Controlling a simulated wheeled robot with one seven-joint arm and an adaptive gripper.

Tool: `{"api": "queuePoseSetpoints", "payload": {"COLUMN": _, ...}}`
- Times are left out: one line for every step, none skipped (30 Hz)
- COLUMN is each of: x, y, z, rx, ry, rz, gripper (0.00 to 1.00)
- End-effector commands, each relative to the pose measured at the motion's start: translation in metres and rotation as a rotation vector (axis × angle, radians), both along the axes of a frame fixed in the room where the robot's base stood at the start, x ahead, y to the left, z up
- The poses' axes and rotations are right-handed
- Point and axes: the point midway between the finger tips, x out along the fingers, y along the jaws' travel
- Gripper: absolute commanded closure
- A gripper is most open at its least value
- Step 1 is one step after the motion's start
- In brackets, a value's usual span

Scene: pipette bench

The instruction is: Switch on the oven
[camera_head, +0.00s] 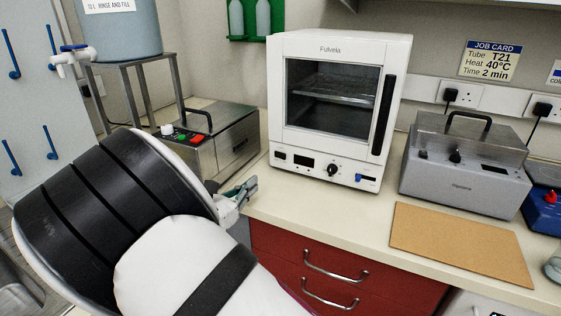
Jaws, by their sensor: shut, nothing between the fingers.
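The white oven (309,152) stands on the bench in the middle of the head view, with its glass door shut and a rack inside. The display looks dark. My gripper (249,187) is shut and empty, to the left of the oven and near the bench's front edge. It is apart from the oven's front panel. My arm hides part of the bench at the left.
A steel box with red and green buttons (240,142) stands left of the oven. A grey lidded bath (462,170) stands right, behind a brown board (462,245). A job card (490,60) hangs on the wall. Bench (335,210) in front of the oven is clear.

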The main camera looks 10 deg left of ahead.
Motion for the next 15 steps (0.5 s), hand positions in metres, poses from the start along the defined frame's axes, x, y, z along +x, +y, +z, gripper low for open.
{"api": "queuePoseSetpoints", "payload": {"x": 0.0, "y": 0.0, "z": 0.0, "rx": 0.0, "ry": 0.0, "rz": -0.001, "gripper": 1.0}}
{"api": "queuePoseSetpoints", "payload": {"x": 0.001, "y": -0.001, "z": 0.0, "rx": 0.001, "ry": 0.0, "rz": -0.001, "gripper": 1.0}}
{"api": "queuePoseSetpoints", "payload": {"x": 0.002, "y": -0.002, "z": 0.0, "rx": 0.001, "ry": 0.0, "rz": -0.002, "gripper": 1.0}}
{"api": "queuePoseSetpoints", "payload": {"x": 0.003, "y": -0.002, "z": 0.0, "rx": 0.001, "ry": 0.0, "rz": -0.002, "gripper": 1.0}}
{"api": "queuePoseSetpoints", "payload": {"x": 0.005, "y": -0.003, "z": 0.0, "rx": 0.001, "ry": 0.0, "rz": -0.003, "gripper": 1.0}}
{"api": "queuePoseSetpoints", "payload": {"x": 0.009, "y": -0.005, "z": 0.0, "rx": 0.001, "ry": 0.0, "rz": -0.003, "gripper": 1.0}}
{"api": "queuePoseSetpoints", "payload": {"x": 0.012, "y": -0.007, "z": 0.0, "rx": 0.001, "ry": 0.0, "rz": -0.004, "gripper": 1.0}}
{"api": "queuePoseSetpoints", "payload": {"x": 0.016, "y": -0.009, "z": 0.0, "rx": 0.001, "ry": 0.0, "rz": -0.004, "gripper": 1.0}}
{"api": "queuePoseSetpoints", "payload": {"x": 0.021, "y": -0.013, "z": 0.0, "rx": 0.001, "ry": 0.0, "rz": -0.005, "gripper": 1.0}}
{"api": "queuePoseSetpoints", "payload": {"x": 0.026, "y": -0.015, "z": 0.0, "rx": 0.0, "ry": -0.001, "rz": -0.005, "gripper": 1.0}}
{"api": "queuePoseSetpoints", "payload": {"x": 0.031, "y": -0.017, "z": 0.0, "rx": 0.0, "ry": -0.001, "rz": -0.005, "gripper": 1.0}}
{"api": "queuePoseSetpoints", "payload": {"x": 0.038, "y": -0.021, "z": 0.0, "rx": 0.001, "ry": 0.0, "rz": -0.005, "gripper": 1.0}}
{"api": "queuePoseSetpoints", "payload": {"x": 0.043, "y": -0.024, "z": -0.001, "rx": 0.001, "ry": 0.0, "rz": -0.005, "gripper": 1.0}}
{"api": "queuePoseSetpoints", "payload": {"x": 0.049, "y": -0.027, "z": 0.0, "rx": 0.001, "ry": 0.0, "rz": -0.005, "gripper": 1.0}}
{"api": "queuePoseSetpoints", "payload": {"x": 0.056, "y": -0.03, "z": 0.0, "rx": 0.001, "ry": 0.0, "rz": -0.005, "gripper": 1.0}}
